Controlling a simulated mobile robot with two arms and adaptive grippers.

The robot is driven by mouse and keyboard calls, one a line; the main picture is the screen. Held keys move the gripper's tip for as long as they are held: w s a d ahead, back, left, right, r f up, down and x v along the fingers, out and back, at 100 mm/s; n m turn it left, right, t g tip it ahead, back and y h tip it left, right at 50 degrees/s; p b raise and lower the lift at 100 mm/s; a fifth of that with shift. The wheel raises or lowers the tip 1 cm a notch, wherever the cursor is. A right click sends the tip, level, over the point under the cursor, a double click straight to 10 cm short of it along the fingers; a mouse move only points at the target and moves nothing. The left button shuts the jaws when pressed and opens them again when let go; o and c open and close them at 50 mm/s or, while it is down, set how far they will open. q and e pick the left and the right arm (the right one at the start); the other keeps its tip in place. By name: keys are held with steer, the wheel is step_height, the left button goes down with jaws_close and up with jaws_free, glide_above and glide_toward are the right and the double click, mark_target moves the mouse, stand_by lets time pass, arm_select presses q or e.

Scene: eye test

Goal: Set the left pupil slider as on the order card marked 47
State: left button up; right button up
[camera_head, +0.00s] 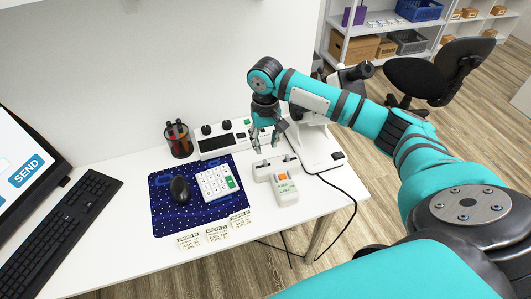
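My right gripper (265,147) hangs fingers down over the back right of the table, its fingers apart with nothing visible between them. Just below it is a low white box (264,174) with small dark knobs on top, which looks like the pupil slider unit. I cannot read the slider settings, and the gripper seems to be above the box, not clearly touching it. Three small order cards, a left one (188,239), a middle one (217,235) and a right one (240,220), lie at the table's front edge. Their print is too small to tell which is 47. My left gripper is out of view.
A white handheld unit (286,191) with an orange button touches or adjoins the box. A white instrument (316,140) stands right, a control panel (215,143) and pen cup (179,140) behind.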

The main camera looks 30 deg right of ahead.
steer(key=shift+r, duration=2)
